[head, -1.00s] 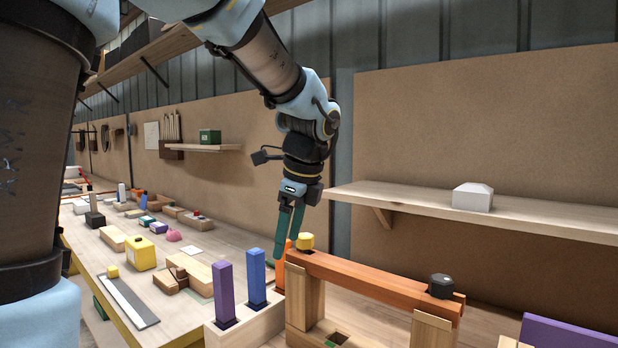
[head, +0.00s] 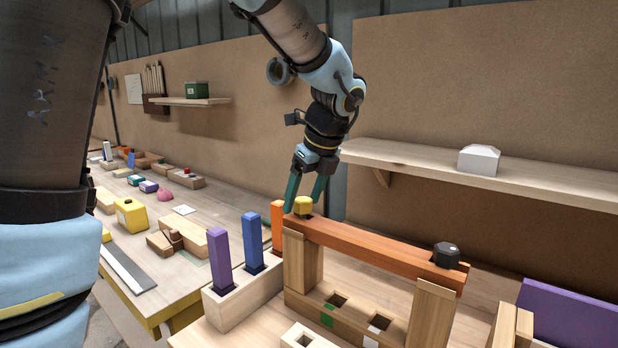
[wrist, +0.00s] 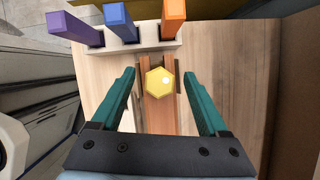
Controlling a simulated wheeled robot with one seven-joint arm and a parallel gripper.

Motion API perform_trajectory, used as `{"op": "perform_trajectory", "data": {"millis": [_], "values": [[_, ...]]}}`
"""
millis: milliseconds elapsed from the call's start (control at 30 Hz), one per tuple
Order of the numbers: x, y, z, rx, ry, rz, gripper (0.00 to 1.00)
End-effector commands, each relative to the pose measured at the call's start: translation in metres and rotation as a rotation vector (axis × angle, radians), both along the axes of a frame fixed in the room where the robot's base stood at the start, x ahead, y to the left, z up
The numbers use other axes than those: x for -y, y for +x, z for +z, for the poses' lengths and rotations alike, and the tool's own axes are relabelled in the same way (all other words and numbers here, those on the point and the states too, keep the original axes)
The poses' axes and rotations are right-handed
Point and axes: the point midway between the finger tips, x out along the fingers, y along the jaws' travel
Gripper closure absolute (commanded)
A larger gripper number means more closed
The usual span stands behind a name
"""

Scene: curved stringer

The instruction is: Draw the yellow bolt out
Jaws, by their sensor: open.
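The yellow bolt (head: 303,206) has a hexagonal head and stands at the left end of the orange beam (head: 375,247). In the wrist view the bolt head (wrist: 160,82) shows from above, midway between the fingers, with its shank hidden. My gripper (head: 304,203) is open, pointing down, with its green fingertips at about the level of the bolt head. In the wrist view the two fingers of my gripper (wrist: 160,85) stand on either side of the bolt, with a gap on each side. Neither finger visibly touches it.
A black bolt (head: 446,255) stands at the beam's right end. Purple (head: 221,260), blue (head: 253,241) and orange (head: 278,227) pegs stand in a wooden block (head: 230,307) close to the left. A shelf (head: 420,171) with a white block (head: 479,160) is behind.

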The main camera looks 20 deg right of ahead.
Motion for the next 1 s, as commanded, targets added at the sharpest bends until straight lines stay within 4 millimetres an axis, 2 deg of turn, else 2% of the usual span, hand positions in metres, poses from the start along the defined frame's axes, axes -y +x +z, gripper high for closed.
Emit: {"op": "perform_trajectory", "data": {"millis": [133,433,1000], "values": [[-0.0012,0.0030,-0.0083,-0.001,0.000,0.000,0.22],[-0.0014,0.0037,-0.0101,0.000,0.000,0.001,0.22],[-0.0013,0.0036,-0.0097,0.000,-0.001,0.001,0.87]]}}
